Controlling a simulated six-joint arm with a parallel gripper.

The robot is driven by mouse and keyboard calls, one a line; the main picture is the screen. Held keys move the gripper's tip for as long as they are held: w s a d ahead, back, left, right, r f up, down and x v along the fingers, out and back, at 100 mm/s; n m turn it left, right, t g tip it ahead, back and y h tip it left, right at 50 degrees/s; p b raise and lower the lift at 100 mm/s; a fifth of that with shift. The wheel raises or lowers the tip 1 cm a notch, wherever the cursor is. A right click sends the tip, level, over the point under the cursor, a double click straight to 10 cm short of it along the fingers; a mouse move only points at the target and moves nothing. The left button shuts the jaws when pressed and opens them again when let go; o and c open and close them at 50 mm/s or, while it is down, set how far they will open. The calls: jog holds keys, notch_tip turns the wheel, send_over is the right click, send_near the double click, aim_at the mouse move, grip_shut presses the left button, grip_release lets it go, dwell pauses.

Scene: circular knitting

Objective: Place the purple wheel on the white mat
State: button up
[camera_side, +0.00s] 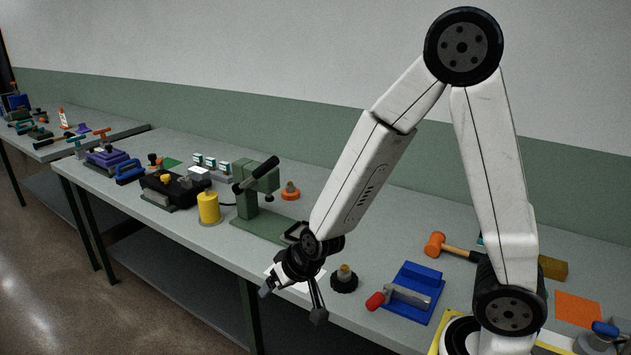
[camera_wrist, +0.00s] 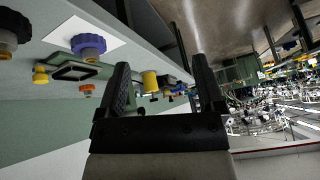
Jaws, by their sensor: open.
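The purple wheel (camera_wrist: 88,46) shows in the wrist view, left of my gripper, and appears to rest on the white mat (camera_wrist: 62,35). In the side view the white mat (camera_side: 301,287) is partly covered by my gripper, and I cannot make out the purple wheel behind it. My gripper (camera_side: 292,304) is tilted downward at the table's front edge. Its fingers are spread in both views, with nothing between the fingertips (camera_wrist: 159,66) and apart from the wheel.
A black wheel with a yellow hub (camera_side: 344,279) stands right of the mat, then a blue fixture with a red-handled clamp (camera_side: 410,293). A green press (camera_side: 262,195), a yellow cylinder (camera_side: 208,208) and an orange wheel (camera_side: 290,191) stand behind and left. Open floor lies in front.

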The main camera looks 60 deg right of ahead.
jog(key=s+d+r+n+g, duration=0.2)
jog(key=s+n+g, duration=0.1)
jog(key=s, duration=0.6)
jog(key=shift+s+r+n+g, duration=0.15)
jog(key=shift+r+n+g, duration=0.15)
jog(key=shift+n+g, duration=0.15)
dwell(0.6)
